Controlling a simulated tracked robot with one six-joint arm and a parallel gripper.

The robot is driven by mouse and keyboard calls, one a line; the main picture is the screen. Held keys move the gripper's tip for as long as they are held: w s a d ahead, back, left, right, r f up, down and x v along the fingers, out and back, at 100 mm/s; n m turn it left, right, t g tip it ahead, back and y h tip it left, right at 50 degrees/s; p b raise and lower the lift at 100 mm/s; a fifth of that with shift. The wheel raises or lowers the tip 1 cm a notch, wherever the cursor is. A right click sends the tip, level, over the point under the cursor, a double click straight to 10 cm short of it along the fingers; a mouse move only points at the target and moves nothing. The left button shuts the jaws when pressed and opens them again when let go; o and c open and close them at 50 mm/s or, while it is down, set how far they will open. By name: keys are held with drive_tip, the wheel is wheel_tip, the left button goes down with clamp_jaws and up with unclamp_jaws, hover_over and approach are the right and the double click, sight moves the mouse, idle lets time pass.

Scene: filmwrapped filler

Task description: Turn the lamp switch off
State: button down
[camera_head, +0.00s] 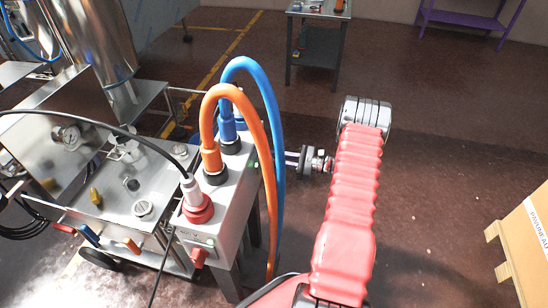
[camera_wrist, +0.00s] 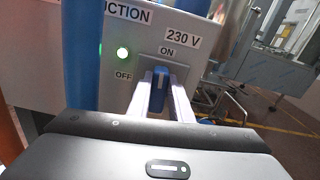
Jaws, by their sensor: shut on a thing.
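The lamp switch is a blue knob (camera_wrist: 157,95) on a grey panel (camera_wrist: 125,80). The knob stands upright, with its light mark towards the "ON" label (camera_wrist: 167,51). My gripper (camera_wrist: 161,84) is shut on the blue knob, one finger on each side. In the head view my gripper (camera_head: 291,160) reaches the right side of the grey box (camera_head: 232,185). There the knob is hidden behind the hoses and fingers.
A blue hose (camera_head: 273,120) and an orange hose (camera_head: 262,135) arch from the box close to my gripper. A steel machine (camera_head: 120,185) stands left. A cardboard box (camera_head: 525,250) is at the right.

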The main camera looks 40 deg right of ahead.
drive_tip(key=n, duration=0.4)
drive_tip(key=f+n, duration=0.1)
drive_tip(key=n, duration=0.3)
drive_tip(key=s+a+n, duration=0.1)
drive_tip(key=n, duration=0.4)
drive_tip(key=shift+f, duration=0.15)
drive_tip(key=shift+s+a+f+n, duration=0.1)
drive_tip(key=shift+f+n, duration=0.1)
drive_tip(key=shift+n, duration=0.75)
drive_tip(key=shift+a+f+n, duration=0.1)
drive_tip(key=shift+f+n, duration=0.05)
drive_tip(key=shift+n, duration=0.8)
drive_tip(key=shift+f, duration=0.1)
drive_tip(key=c, duration=1.6)
unclamp_jaws()
drive_tip(key=shift+d, duration=0.1)
